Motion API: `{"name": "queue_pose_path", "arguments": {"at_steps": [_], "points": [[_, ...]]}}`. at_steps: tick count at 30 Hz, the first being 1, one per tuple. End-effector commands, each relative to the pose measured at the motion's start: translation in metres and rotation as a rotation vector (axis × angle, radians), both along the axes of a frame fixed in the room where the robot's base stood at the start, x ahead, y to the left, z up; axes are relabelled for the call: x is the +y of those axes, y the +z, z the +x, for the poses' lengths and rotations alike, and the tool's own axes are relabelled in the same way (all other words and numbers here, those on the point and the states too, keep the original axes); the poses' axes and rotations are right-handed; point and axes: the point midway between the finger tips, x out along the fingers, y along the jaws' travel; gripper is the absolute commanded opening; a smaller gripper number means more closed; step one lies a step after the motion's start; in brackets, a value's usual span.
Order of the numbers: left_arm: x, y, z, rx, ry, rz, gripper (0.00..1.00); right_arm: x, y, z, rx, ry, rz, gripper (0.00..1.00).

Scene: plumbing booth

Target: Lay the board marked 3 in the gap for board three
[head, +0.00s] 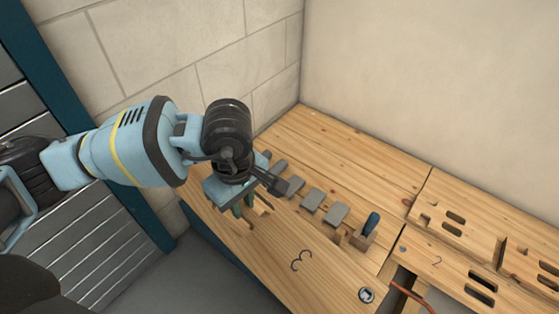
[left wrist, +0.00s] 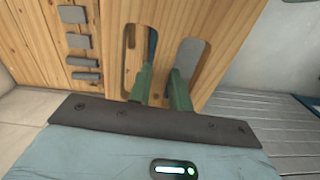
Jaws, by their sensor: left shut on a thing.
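The board marked 3 (head: 320,270) is a pale wooden plank with a dark 3 on it, in the lower middle of the head view. My left gripper (head: 248,212) is over its left part. The left wrist view shows the board (left wrist: 225,20) with two long slots. My green fingers (left wrist: 163,88) reach into the slots and are shut on the wooden strip between them. The gap for board three cannot be clearly made out, and I cannot tell whether the board touches what lies below. My right gripper is out of view.
The board marked 2 (head: 428,262) is at the right. An orange line (head: 410,293) shows in an opening between the boards. Block walls close the back left.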

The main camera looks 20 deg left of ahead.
Motion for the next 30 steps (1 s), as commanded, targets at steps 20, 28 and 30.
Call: {"name": "queue_pose_path", "arguments": {"at_steps": [20,28,30], "points": [[0.033,0.077,-0.039,-0.004,-1.064,0.002,0.0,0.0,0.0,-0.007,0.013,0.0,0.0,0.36],[0.035,0.08,-0.041,-0.003,-1.125,0.001,0.0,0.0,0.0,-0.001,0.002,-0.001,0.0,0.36],[0.035,0.08,-0.041,-0.003,-1.124,0.001,0.0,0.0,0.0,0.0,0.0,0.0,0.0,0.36]]}}
